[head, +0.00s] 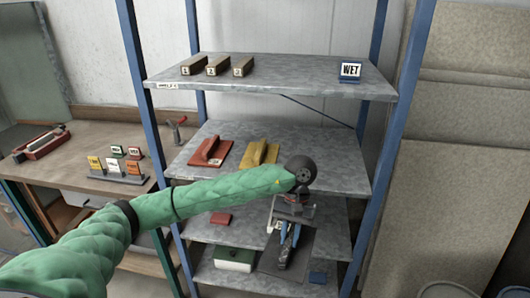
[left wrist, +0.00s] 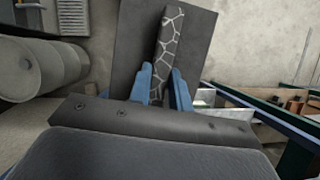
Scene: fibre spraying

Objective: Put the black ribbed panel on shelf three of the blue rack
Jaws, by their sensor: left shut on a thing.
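My left gripper (head: 287,236) is shut on the dark panel (head: 299,251) in front of the lower part of the blue rack (head: 153,100). In the left wrist view the blue fingers of the left gripper (left wrist: 158,85) stand on both sides of a handle (left wrist: 168,45) with a pale web pattern. The flat black panel (left wrist: 128,48) lies beyond it. Ribs on the panel cannot be made out. My green left arm crosses in front of the middle and lower shelves and hides parts of them. My right gripper is not in view.
The shelf below holds a red float (head: 211,152) and a yellow float (head: 260,153). A green-and-white box (head: 235,259) is low down. A wooden workbench (head: 85,145) stands left.

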